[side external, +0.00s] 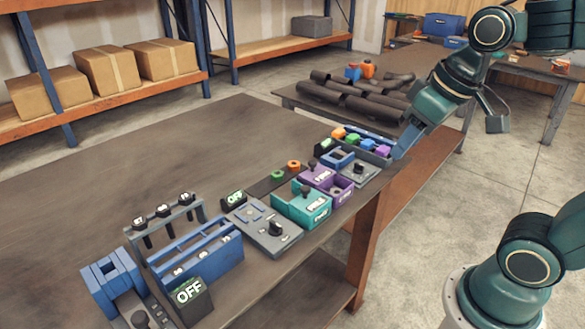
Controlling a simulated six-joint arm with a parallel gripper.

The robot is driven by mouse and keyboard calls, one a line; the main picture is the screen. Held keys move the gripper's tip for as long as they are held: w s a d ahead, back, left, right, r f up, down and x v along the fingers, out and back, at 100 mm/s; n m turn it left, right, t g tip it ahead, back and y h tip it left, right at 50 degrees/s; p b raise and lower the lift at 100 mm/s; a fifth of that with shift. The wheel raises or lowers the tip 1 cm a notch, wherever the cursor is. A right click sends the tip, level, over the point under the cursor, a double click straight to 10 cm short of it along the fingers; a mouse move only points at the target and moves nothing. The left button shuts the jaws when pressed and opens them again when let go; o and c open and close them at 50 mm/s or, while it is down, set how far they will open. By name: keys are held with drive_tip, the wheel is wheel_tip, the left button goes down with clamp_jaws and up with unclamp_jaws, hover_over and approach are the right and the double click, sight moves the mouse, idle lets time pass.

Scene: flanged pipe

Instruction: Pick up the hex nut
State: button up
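I cannot make out a hex nut for certain. Two small ring-like pieces, one green (278,174) and one orange (293,165), lie on a dark strip on the workbench; they are too small to tell if either is a nut. My gripper (405,143) points down at the right end of the bench, beside a blue bin (366,137) with small orange, green, blue and purple blocks. Its fingers are not clear enough to show whether they are open or shut, or hold anything. The rings are to the left of my gripper, well apart from it.
Teal (303,206) and purple (328,182) boxes, a grey switch panel (265,228), a blue rack (200,252) and OFF-labelled blocks line the bench's front edge. The bench's back left (130,165) is bare. Dark pipes (350,98) lie on a table behind.

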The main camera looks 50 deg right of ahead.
drive_tip(key=w+d+f+g, duration=0.2)
drive_tip(key=w+d+f, duration=0.15)
drive_tip(key=w, duration=0.75)
drive_tip(key=g, duration=0.2)
hover_over(336, 191)
wheel_tip(336, 191, down, 8)
drive_tip(key=shift+s+f+m, duration=0.1)
drive_tip(key=shift+s+m, duration=0.1)
drive_tip(key=shift+m, duration=0.2)
drive_tip(key=shift+f, duration=0.1)
wheel_tip(336, 191, down, 7)
drive_tip(key=shift+f, duration=0.7)
drive_tip(key=shift+w+a+f, duration=0.1)
drive_tip(key=shift+f, duration=1.2)
drive_tip(key=shift+w+f, duration=0.1)
drive_tip(key=shift+f, duration=1.15)
